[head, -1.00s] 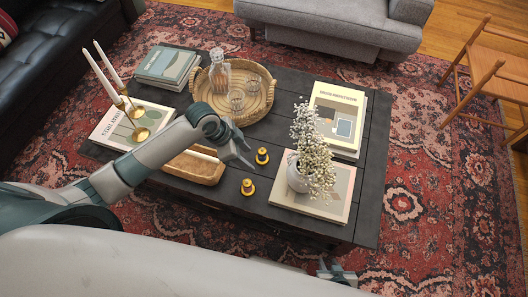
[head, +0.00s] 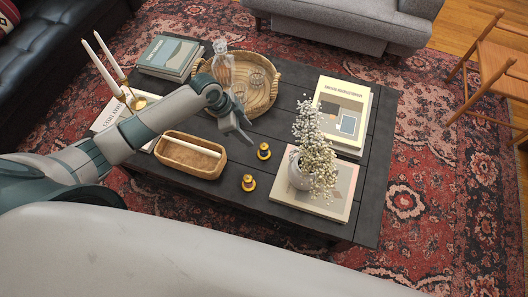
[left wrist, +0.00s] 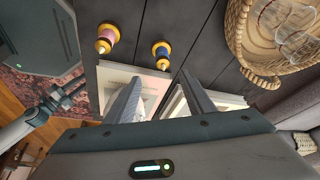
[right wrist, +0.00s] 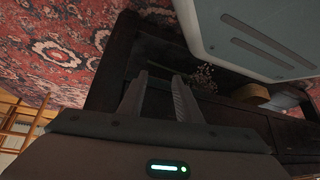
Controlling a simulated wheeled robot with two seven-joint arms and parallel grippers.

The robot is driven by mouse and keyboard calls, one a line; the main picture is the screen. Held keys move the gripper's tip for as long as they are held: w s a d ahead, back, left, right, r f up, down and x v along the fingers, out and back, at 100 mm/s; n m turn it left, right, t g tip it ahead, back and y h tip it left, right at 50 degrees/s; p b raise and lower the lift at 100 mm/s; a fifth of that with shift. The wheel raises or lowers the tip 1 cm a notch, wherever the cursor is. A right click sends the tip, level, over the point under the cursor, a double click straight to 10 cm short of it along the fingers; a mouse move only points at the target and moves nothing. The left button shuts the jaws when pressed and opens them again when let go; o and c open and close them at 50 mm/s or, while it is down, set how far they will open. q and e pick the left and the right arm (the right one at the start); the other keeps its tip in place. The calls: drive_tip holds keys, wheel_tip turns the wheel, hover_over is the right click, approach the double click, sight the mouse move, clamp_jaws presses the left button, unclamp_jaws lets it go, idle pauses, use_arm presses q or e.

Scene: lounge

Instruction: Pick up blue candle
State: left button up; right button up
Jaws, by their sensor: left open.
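Two small candles with yellow tops and bases stand on the dark coffee table. In the left wrist view, one has a blue band, the blue candle (left wrist: 161,55); the other has a pinkish-purple band (left wrist: 108,38). In the head view, the farther candle (head: 264,151) appears to be the blue one, and the nearer one (head: 249,183) the pinkish one; the bands are too small to tell there. My left gripper (head: 246,138) is open and empty, above the table, just left of and beyond the farther candle. My right gripper (right wrist: 158,80) is open and empty, low beside the table.
A wicker tray (head: 271,105) with glassware stands behind my left gripper. A wooden tray (head: 190,171) holds a white candle. A vase of white flowers (head: 300,176) stands on a book to the right. More books and tall candlesticks (head: 124,91) stand on the table.

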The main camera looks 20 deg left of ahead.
sight(261, 146)
use_arm(q)
drive_tip(key=x, duration=0.8)
drive_tip(key=shift+w+d+f, duration=0.1)
drive_tip(key=shift+d+f, duration=0.05)
drive_tip(key=shift+f, duration=0.2)
drive_tip(key=shift+d+f, duration=0.1)
drive_tip(key=shift+f, duration=0.25)
drive_tip(key=shift+w+d+f+p, duration=0.1)
drive_tip(key=shift+f+p, duration=0.2)
drive_tip(key=shift+f, duration=0.05)
use_arm(e)
drive_tip(key=shift+s+d+f+g, duration=0.2)
drive_tip(key=shift+s+d+f, duration=0.1)
drive_tip(key=shift+s, duration=0.3)
drive_tip(key=shift+s+d+f+g, duration=0.2)
drive_tip(key=shift+s+d+f, duration=0.05)
drive_tip(key=shift+s, duration=0.35)
use_arm(q)
drive_tip(key=shift+f, duration=0.1)
use_arm(e)
drive_tip(key=shift+w+r, duration=0.1)
